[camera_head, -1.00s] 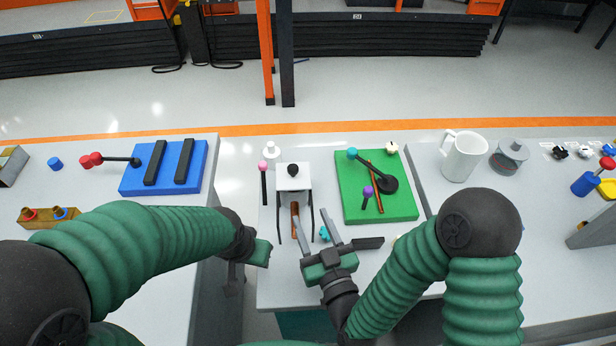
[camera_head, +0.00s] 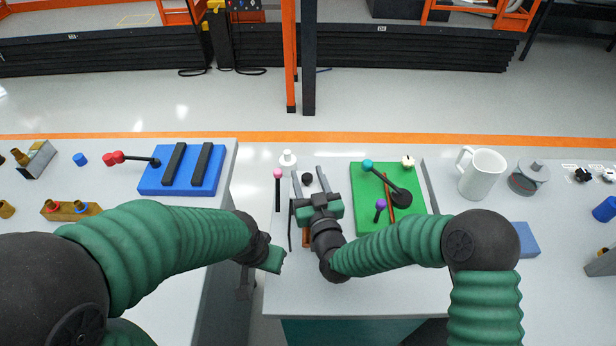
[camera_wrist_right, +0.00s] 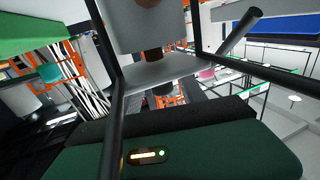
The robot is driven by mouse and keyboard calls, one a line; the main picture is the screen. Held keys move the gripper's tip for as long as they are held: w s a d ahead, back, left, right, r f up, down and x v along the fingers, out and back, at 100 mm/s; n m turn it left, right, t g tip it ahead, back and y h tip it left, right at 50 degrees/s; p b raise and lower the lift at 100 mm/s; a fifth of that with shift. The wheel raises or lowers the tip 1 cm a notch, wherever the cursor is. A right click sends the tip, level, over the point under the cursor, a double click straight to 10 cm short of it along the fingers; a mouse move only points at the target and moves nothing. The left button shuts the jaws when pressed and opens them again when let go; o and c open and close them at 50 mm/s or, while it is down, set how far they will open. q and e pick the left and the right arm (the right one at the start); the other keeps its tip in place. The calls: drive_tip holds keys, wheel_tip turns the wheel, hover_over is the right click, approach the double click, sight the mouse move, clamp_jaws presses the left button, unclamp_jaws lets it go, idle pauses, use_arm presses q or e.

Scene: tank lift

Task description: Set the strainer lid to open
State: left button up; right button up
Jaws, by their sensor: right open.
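No part is plainly marked as the strainer lid. A white block on thin black legs, topped by a black knob (camera_head: 307,179), is the fixture at my right gripper (camera_head: 309,176); the gripper and arm hide most of it. The right gripper is open, its two grey fingers on either side of the knob; contact cannot be told. In the right wrist view a pale block (camera_wrist_right: 150,25) with a brown peg below hangs close before the dark green gripper body. My left gripper (camera_head: 272,259) is low at the table's left edge; its jaws are unclear.
A pink-topped post (camera_head: 278,190) stands left of the fixture. A green board (camera_head: 372,222) with teal and purple knobbed levers lies to its right. Farther right are a white mug (camera_head: 482,174) and a grey round canister (camera_head: 528,178). A blue board (camera_head: 182,170) lies on the left table.

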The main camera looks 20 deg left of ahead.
drive_tip(key=shift+a, duration=0.2)
clamp_jaws()
idle(1.1)
